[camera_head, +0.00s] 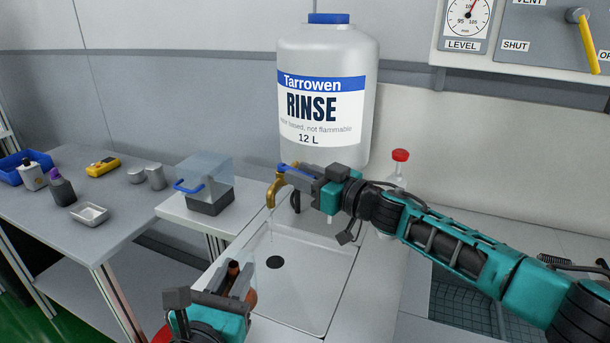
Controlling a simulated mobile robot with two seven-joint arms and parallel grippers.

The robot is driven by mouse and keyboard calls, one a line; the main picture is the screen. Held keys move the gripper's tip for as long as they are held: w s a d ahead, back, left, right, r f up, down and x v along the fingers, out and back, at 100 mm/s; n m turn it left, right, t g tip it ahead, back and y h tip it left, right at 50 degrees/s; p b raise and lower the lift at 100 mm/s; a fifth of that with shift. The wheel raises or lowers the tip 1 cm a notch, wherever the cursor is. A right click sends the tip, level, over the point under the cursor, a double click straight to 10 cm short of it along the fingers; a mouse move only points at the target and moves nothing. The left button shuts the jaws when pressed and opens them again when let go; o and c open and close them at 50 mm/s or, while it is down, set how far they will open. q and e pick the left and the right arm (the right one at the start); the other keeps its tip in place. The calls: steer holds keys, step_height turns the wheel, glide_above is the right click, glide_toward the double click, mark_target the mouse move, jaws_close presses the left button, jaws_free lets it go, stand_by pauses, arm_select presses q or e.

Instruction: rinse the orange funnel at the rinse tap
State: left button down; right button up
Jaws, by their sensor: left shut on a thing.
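The brown-orange funnel (233,268) is in my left gripper (225,295), low in the picture by the near left edge of the sink (312,282). The gripper is shut on it and hides much of it. The brass rinse tap (271,196) with a blue lever (290,169) stands over the far left of the sink, below the big rinse container (325,150). A thin, faint stream seems to fall from its spout. The funnel is nearer to me than the stream. My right gripper (306,172) is at the lever; whether its fingers grip it is unclear.
A clear box with a blue handle (205,180) stands left of the sink. A red-capped bottle (399,168) stands behind my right arm. The left table holds a blue bin (22,165), bottles, a yellow device (103,166) and a small metal tray (89,213).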

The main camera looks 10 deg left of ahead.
steer(key=shift+o, duration=0.6)
steer(key=p+v, duration=0.1)
steer(key=v, duration=1.1)
